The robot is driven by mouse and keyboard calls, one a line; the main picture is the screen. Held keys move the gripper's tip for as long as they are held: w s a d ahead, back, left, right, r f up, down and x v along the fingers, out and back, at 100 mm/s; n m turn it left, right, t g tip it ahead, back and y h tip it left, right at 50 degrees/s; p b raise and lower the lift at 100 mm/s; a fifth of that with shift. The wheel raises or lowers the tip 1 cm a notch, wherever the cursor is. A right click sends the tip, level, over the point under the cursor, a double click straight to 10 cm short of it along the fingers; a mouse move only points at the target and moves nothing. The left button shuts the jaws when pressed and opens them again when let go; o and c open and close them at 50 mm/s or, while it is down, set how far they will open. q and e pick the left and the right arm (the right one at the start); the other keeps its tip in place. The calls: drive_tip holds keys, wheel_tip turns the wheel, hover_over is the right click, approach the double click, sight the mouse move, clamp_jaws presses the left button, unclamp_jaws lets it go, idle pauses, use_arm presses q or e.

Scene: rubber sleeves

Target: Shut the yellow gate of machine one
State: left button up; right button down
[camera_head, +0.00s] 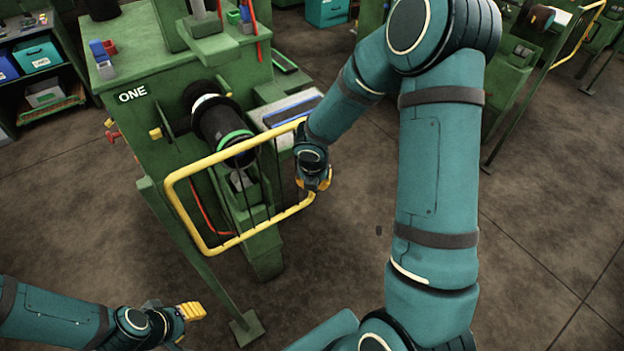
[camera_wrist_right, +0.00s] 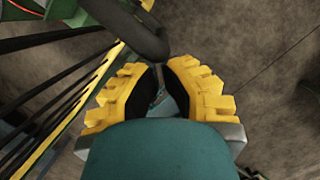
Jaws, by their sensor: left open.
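The yellow gate (camera_head: 237,155) of machine one is a tubular frame with thin dark bars. It stands in front of the green machine (camera_head: 150,98) marked ONE, beside a slanting green post (camera_head: 190,245). My right gripper (camera_head: 314,184) is at the gate's right end. In the right wrist view its yellow fingers (camera_wrist_right: 164,72) have a narrow gap between them, and a thick dark bar (camera_wrist_right: 143,32) lies just beyond the tips. Whether they touch or hold it is unclear. My left gripper (camera_head: 190,318) is open at the lower left, apart from the gate, and partly cut off.
A black cylinder with a green ring (camera_head: 222,128) sticks out of the machine behind the gate. A shelf with bins (camera_head: 42,75) stands at the upper left. Other green machines (camera_head: 500,90) stand at the upper right. The brown floor (camera_head: 545,230) at right is clear.

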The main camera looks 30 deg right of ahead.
use_arm(q)
drive_tip(key=shift+w+d, duration=0.15)
drive_tip(key=shift+w, duration=0.2)
use_arm(e)
drive_tip(key=shift+w+d, duration=0.1)
drive_tip(key=shift+w, duration=0.35)
